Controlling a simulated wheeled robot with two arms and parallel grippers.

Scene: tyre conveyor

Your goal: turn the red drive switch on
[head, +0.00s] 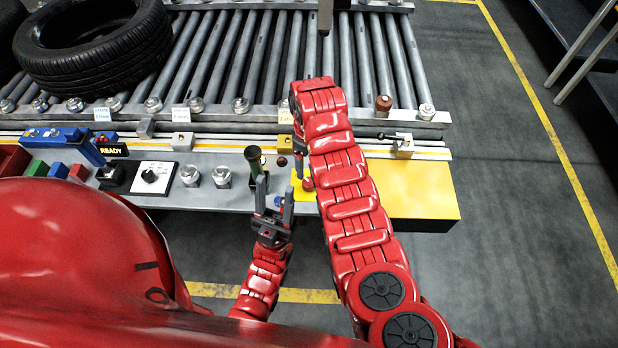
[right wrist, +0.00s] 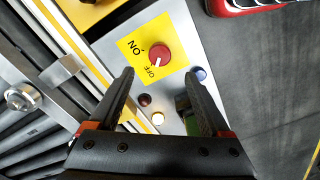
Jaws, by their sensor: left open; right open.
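The red drive switch (right wrist: 161,52) is a round knob on a yellow plate (right wrist: 128,46) marked ON and OFF. Its white mark points toward the OFF label. In the head view the red knob (head: 308,184) shows beside my right arm, on the yellow plate (head: 298,194). My right gripper (right wrist: 160,75) is open and empty, with its fingertips spread just short of the knob in the right wrist view. In the head view it is mostly hidden by its arm. My left gripper (head: 275,186) is open and empty, left of the yellow plate.
A dark green upright handle (head: 256,165) stands left of the switch. A dark red button (right wrist: 145,100) and a blue button (right wrist: 200,74) are near the plate. A black selector dial (head: 150,177) is farther left. A tyre (head: 95,45) lies on the roller conveyor (head: 235,50).

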